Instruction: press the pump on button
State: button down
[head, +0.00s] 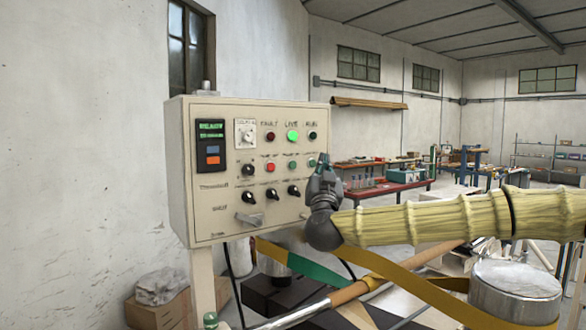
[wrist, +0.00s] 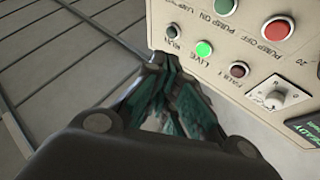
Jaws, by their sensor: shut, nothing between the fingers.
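The pump on button is the green button (head: 292,165) in the panel's second row, right of the red pump off button (head: 270,167). In the wrist view, where the panel appears inverted, the pump on button (wrist: 223,7) is at the top edge and the pump off button (wrist: 277,29) beside it. My gripper (head: 323,160) is shut and empty at the panel's right edge, right of the pump on button. In the wrist view its fingertips (wrist: 160,62) appear near the dark lamp (wrist: 172,32) and apart from the pump on button. I cannot tell if they touch the panel.
The control box (head: 213,220) stands by the left wall. Its top row has a lit green live lamp (head: 292,136) and a dark red fault lamp (head: 270,136). Black knobs (head: 272,194) sit below the buttons. A metal drum (head: 515,290) stands at the lower right.

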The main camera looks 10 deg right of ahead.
aim_at(293, 165)
jog(key=w+a, duration=0.1)
jog(key=w, duration=0.2)
jog(key=w+a+p, duration=0.1)
jog(key=w, duration=0.2)
jog(key=w+a+f, duration=0.1)
jog(key=w, duration=0.2)
jog(key=shift+w, duration=0.35)
dwell(0.3)
jog(key=shift+a+r, duration=0.1)
jog(key=shift+w, duration=0.15)
dwell(0.8)
jog(key=shift+w+a, duration=0.25)
